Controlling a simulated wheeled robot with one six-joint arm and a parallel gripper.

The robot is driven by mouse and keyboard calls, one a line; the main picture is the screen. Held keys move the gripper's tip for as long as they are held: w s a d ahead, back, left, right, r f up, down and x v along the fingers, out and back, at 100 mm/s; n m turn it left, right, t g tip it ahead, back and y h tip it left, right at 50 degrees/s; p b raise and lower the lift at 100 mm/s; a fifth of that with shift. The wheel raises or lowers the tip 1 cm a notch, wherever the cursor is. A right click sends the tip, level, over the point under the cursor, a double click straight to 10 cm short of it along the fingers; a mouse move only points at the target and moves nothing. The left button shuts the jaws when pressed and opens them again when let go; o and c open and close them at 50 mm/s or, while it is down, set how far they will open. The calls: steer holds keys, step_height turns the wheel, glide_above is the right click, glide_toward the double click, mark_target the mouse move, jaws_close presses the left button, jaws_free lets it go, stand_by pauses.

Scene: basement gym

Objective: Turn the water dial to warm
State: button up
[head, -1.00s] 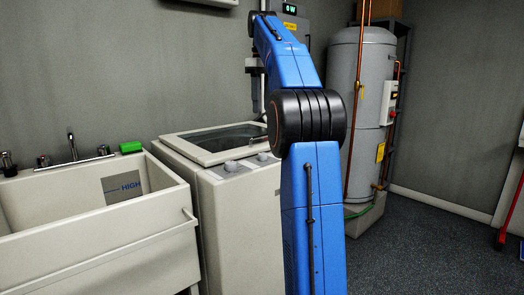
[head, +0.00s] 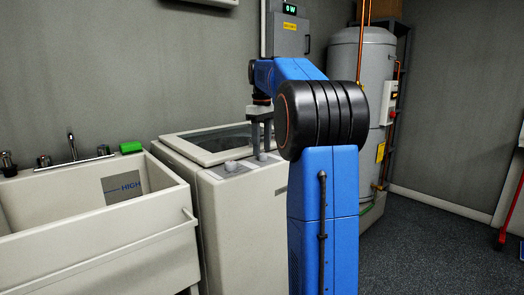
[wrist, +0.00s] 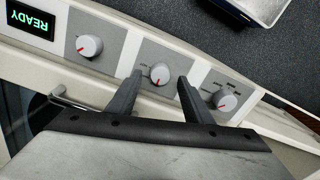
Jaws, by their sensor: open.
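The washing machine (head: 250,215) stands right of the sink, with dials along its top panel. In the wrist view, three white dials with red marks show on grey plates: a left dial (wrist: 89,46), a middle dial (wrist: 159,74) and a right dial (wrist: 225,99). In the head view my gripper (head: 261,153) points down over the panel.
A lit display reading READY (wrist: 30,18) appears upside down in the wrist view. The sink (head: 95,230) stands left, with a green block (head: 131,147) on its rim. A grey wall box (head: 288,35) hangs behind my arm. A tank (head: 350,110) stands right.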

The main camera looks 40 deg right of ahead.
steer(key=shift+f, duration=0.95)
steer(key=c, duration=1.1)
steer(key=shift+o, duration=0.2)
steer(key=shift+m, duration=0.3)
steer(key=m, duration=0.3)
steer(key=shift+m, duration=0.3)
steer(key=shift+d+m, duration=0.1)
steer(key=shift+m, duration=2.1)
